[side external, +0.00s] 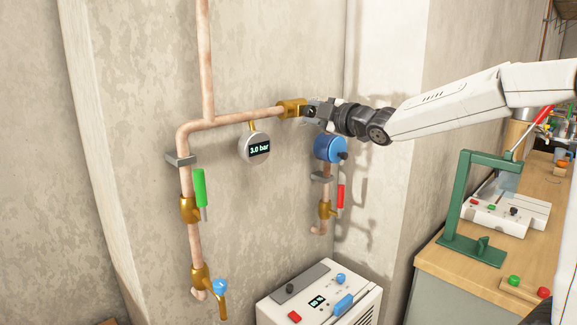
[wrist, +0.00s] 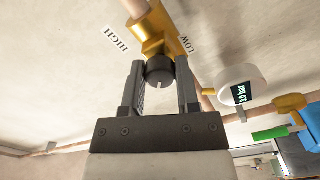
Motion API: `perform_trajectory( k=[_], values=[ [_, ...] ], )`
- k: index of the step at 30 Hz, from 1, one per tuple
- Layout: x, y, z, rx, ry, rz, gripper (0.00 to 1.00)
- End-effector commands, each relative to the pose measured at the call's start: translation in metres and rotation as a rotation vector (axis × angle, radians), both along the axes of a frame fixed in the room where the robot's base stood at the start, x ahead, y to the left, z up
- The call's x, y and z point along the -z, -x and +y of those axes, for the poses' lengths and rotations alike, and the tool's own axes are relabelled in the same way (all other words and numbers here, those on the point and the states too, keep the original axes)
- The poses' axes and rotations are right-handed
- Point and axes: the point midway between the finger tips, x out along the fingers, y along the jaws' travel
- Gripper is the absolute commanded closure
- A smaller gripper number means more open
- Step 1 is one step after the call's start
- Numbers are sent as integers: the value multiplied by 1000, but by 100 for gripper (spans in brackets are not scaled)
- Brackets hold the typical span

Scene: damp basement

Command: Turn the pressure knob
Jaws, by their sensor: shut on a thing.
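The pressure knob (wrist: 160,71) is a dark round knob on a brass body (wrist: 152,28), which also shows in the side view (side external: 290,108) at the right end of the horizontal copper pipe. The knob sits between the fingers of my gripper (wrist: 160,64), which is shut on it. In the side view my gripper (side external: 312,109) reaches the brass body from the right and hides most of the knob. Labels HIGH (wrist: 116,39) and LOW (wrist: 184,45) flank the brass body.
A green-handled valve (side external: 200,187) and a blue-knobbed tap (side external: 220,286) are on the left pipe. A blue round device (side external: 329,149) and a red-handled valve (side external: 340,196) are below my gripper. A white control box (side external: 318,296) stands below, and a wooden bench (side external: 440,262) at right.

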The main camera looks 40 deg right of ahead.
Motion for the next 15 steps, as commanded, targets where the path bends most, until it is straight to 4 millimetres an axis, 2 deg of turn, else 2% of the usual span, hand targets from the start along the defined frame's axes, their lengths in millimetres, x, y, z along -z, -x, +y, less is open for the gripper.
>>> perform_trajectory(
  k=[15],
  values=[
    [0,0,1,-2,48,-1,100]
  ],
)
